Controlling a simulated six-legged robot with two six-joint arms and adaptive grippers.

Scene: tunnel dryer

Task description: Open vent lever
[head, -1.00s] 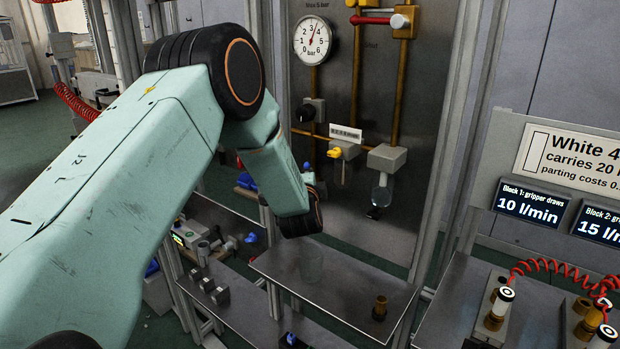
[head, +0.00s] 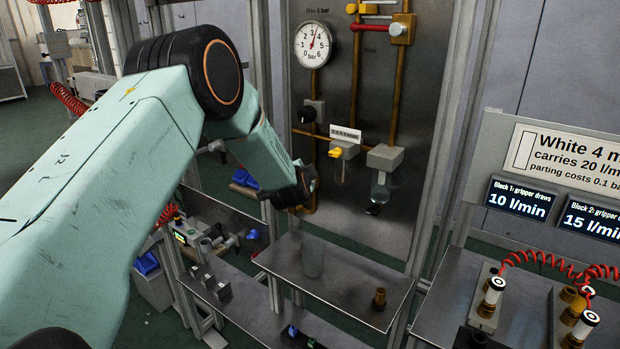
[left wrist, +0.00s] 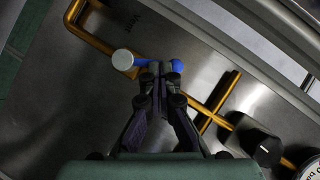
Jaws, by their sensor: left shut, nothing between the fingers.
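A blue lever (left wrist: 143,62) with a pale round hub (left wrist: 122,60) sits on a brass pipe in the left wrist view; I read no label on it. My left gripper (left wrist: 160,72) is shut and empty, its fingertips over or beside the lever's right part. Whether they touch it I cannot tell. In the head view my left arm reaches to the lower left of the grey panel (head: 425,120), and the lever and fingertips are hidden there. A red lever (head: 372,27) lies across a brass pipe higher on the panel. My right gripper is not in view.
A pressure gauge (head: 313,45), a black knob (head: 306,114) and a yellow knob (head: 336,152) stand out from the panel. A steel shelf (head: 350,295) below bears a clear cup (head: 313,260) and a brass fitting (head: 379,298). Frame posts flank the panel.

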